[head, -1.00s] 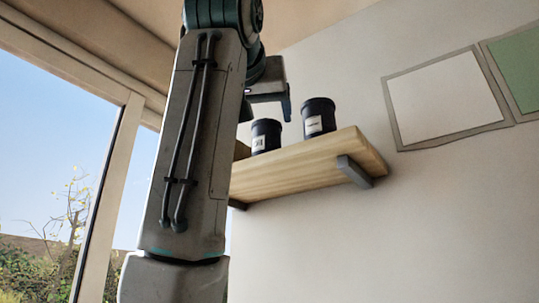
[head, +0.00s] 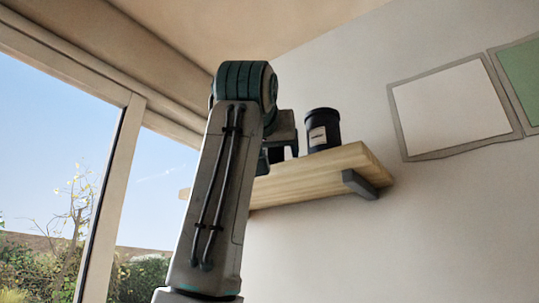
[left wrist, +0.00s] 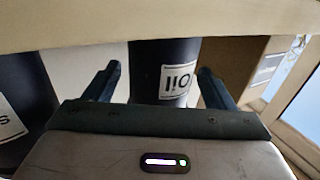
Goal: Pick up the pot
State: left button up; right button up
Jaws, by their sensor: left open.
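A dark pot (left wrist: 168,68) with a white label, lettered upside down in the left wrist view, stands between the two fingers of my left gripper (left wrist: 160,73). The fingers are open, one on each side of it; contact is not clear. In the head view my left gripper (head: 279,152) is at the shelf and mostly hides that pot. A second dark pot (head: 322,133) with a pale label stands upright on the wooden shelf (head: 310,179), to the right of the gripper. It also shows at the left of the left wrist view (left wrist: 22,90). My right gripper is not in view.
A brown box-like thing (left wrist: 234,62) with a pale label stands on the other side of the pot in the left wrist view. A dark bracket (head: 360,185) is under the shelf. Framed panels (head: 450,105) hang on the wall at right; a window is at left.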

pick_arm(q)
jog(key=shift+s, duration=0.1)
jog(key=c, duration=0.3)
jog(key=shift+r, duration=0.1)
jog(key=c, duration=0.9)
